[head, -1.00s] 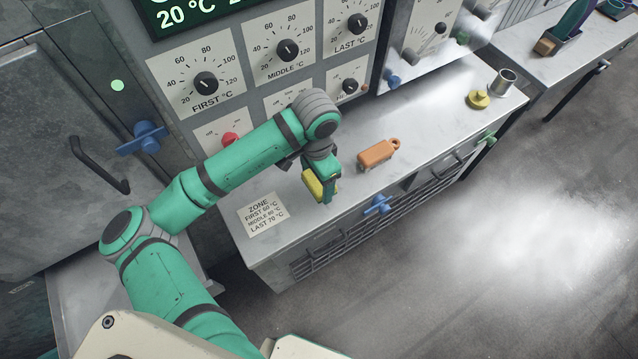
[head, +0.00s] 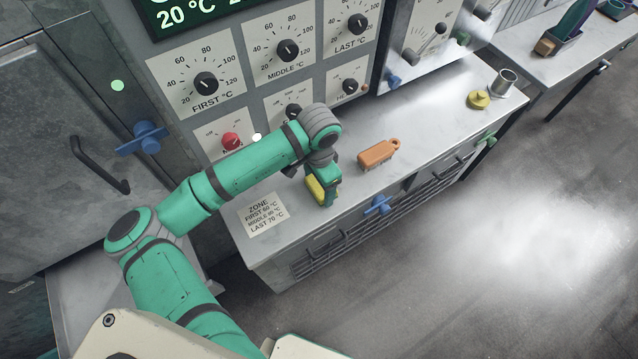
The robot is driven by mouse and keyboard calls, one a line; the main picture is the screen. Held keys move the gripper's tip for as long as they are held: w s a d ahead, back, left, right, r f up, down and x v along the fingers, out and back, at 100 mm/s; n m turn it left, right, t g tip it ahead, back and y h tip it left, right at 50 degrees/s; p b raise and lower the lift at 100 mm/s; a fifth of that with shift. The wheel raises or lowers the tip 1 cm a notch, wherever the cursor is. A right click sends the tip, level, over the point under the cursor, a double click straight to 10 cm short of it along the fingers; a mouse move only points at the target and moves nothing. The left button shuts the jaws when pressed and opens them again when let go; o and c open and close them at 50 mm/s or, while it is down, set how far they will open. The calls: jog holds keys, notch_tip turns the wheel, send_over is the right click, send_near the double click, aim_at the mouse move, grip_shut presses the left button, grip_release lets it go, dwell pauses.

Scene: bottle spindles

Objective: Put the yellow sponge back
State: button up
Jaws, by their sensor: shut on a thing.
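The yellow sponge (head: 314,188) is between the fingers of my gripper (head: 323,193), over the left part of the grey metal counter (head: 400,130). My gripper points down and is shut on the sponge; its green finger covers part of it. The sponge is just right of the printed zone card (head: 263,214) and left of an orange tagged block (head: 378,154). I cannot tell whether the sponge touches the counter top.
A control panel with dials (head: 206,84) rises behind the counter. A blue knob (head: 377,205) sticks out of the counter front. A yellow round object (head: 479,99) and a metal cup (head: 503,82) stand at the right end. The counter between them and the orange block is clear.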

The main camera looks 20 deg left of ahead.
jog(key=shift+f, duration=0.25)
